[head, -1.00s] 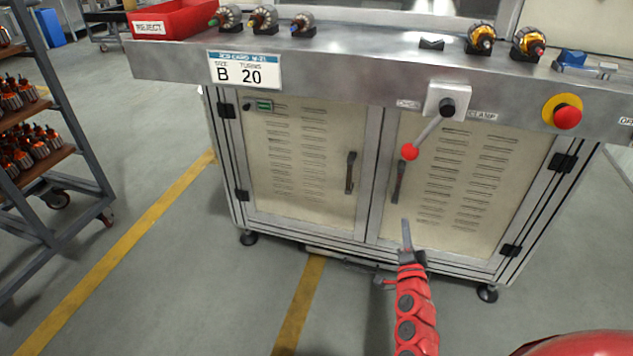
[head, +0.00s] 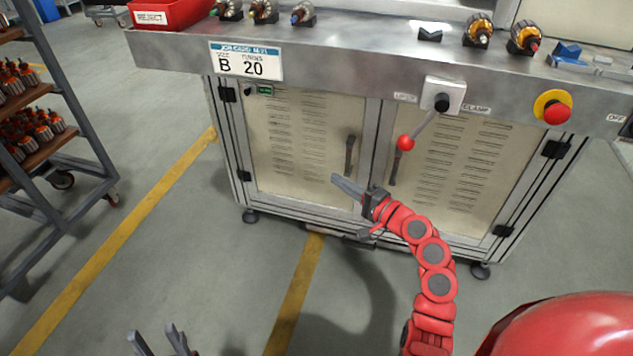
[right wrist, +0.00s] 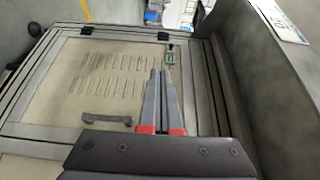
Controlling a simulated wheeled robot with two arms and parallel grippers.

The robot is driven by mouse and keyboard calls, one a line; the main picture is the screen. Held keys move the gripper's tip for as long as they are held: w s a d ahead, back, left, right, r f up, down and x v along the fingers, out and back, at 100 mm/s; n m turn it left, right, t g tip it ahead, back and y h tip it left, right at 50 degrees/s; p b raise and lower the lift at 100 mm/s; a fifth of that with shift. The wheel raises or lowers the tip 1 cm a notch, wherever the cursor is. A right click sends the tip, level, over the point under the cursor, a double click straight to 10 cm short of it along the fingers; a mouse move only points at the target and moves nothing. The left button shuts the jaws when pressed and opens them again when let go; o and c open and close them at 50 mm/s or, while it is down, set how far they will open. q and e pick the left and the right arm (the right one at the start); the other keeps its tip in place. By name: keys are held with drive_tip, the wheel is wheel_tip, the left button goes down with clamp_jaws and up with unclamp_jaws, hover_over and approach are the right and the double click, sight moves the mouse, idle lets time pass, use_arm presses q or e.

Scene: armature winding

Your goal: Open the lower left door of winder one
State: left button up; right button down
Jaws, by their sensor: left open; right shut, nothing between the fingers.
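The lower left door (head: 290,148) of the winder's cabinet is a cream louvred panel in a grey frame, and it is closed. Its dark upright handle (head: 349,155) is near its right edge. My right gripper (head: 340,182) is shut and empty, in front of the door's lower right part, just below the handle. In the right wrist view the shut fingers (right wrist: 160,80) point across the door, with the handle (right wrist: 106,118) to their left, apart from them. My left gripper (head: 156,335) is open and empty at the bottom edge, far from the cabinet.
The right door (head: 460,170) has its own handle (head: 394,168). A lever with a red knob (head: 405,142) hangs over the doors' top. The bench edge (head: 330,60) overhangs the cabinet. A shelf rack (head: 85,165) stands at left. The floor before the left door is clear.

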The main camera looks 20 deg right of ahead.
drive_tip(key=w+a, duration=0.2)
drive_tip(key=a, duration=0.3)
drive_tip(key=shift+a, duration=0.3)
drive_tip(key=shift+w, duration=0.1)
idle(1.4)
